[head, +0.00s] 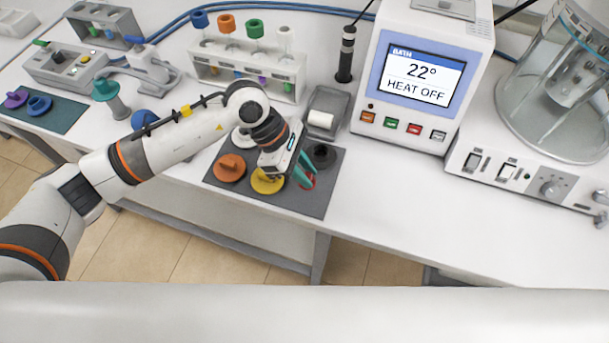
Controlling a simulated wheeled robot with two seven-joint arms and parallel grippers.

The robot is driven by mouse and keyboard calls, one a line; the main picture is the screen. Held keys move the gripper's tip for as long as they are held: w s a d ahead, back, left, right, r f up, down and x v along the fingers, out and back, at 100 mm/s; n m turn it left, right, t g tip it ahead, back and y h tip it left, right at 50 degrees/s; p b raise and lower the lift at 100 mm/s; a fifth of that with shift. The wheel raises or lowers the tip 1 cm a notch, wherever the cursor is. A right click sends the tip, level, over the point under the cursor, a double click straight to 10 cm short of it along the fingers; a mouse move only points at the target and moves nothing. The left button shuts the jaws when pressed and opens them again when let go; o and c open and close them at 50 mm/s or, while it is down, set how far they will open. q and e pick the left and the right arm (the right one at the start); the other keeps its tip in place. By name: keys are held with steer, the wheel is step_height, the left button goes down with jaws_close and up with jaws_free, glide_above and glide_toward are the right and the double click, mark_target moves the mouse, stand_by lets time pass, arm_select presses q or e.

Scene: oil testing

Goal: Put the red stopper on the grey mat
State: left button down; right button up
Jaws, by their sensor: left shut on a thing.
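The grey mat (315,201) lies near the front edge of the white bench, in the middle of the head view. My left gripper (304,174) reaches over its right part from the left, fingers pointing down. It is shut on the red stopper (308,179), which shows only as a small red patch by the teal fingertips. The fingers hide most of it. I cannot tell whether the stopper touches the mat. My right gripper is not in view.
A tube rack (283,92) and the bath unit (386,125) stand behind.

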arm_select(q)
step_height(320, 180, down, 3)
steer(key=shift+f+p, duration=0.1)
steer(key=shift+p, duration=0.45)
steer(key=shift+f, duration=0.25)
steer(key=shift+f+b, duration=0.2)
steer(key=shift+b, duration=0.15)
steer(key=c, duration=1.2)
jaws_free()
steer(key=shift+r, duration=0.1)
steer(key=shift+c, duration=0.2)
